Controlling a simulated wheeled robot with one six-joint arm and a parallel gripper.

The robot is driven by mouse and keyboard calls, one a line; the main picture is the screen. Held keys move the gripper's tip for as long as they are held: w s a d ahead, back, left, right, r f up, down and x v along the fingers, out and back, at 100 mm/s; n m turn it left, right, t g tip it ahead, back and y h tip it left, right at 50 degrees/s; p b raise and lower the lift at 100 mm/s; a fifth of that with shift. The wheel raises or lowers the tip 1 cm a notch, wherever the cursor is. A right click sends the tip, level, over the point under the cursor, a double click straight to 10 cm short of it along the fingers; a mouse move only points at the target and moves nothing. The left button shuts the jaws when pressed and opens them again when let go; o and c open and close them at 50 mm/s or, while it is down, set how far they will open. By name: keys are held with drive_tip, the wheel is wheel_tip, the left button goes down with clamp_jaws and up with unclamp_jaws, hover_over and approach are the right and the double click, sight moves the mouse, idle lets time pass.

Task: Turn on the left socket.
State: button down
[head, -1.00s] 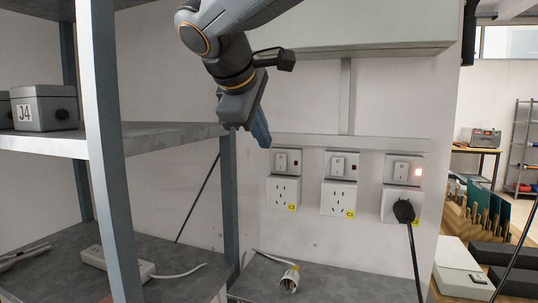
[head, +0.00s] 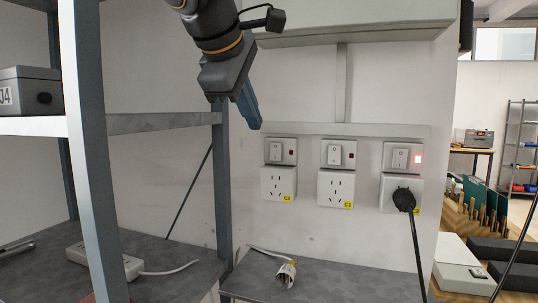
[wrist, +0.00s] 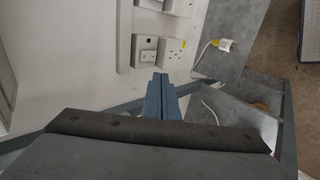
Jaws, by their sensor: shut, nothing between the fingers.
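The left socket (head: 279,184) is a white outlet with a yellow label and nothing plugged in. Its switch (head: 275,152) sits above it, beside a dark, unlit red indicator (head: 291,152). My gripper (head: 256,125) is shut and empty, pointing down just above and left of this switch, apart from it in the picture. In the wrist view my closed fingers (wrist: 160,78) show below the left switch (wrist: 148,55) and its outlet (wrist: 172,51). The exact gap to the wall is unclear.
The middle socket (head: 336,189) is empty and unlit. The right socket (head: 388,194) holds a black plug (head: 404,200), and its red light (head: 418,158) glows. A metal shelf post (head: 222,190) stands left of the sockets. A grey box (head: 390,22) overhangs above. A white plug (head: 286,274) lies below.

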drive_tip(key=f+b, duration=0.1)
drive_tip(key=b, duration=0.1)
drive_tip(key=shift+s+b, duration=0.1)
drive_tip(key=shift+b, duration=0.25)
drive_tip(key=shift+d+r, duration=0.1)
drive_tip(key=p, duration=0.2)
approach(275, 159)
wheel_tip(275, 159, down, 3)
drive_tip(key=w, duration=0.2)
drive_tip(key=shift+w+d+f, duration=0.35)
drive_tip(key=shift+w+d, duration=0.4)
drive_tip(key=shift+w, duration=0.2)
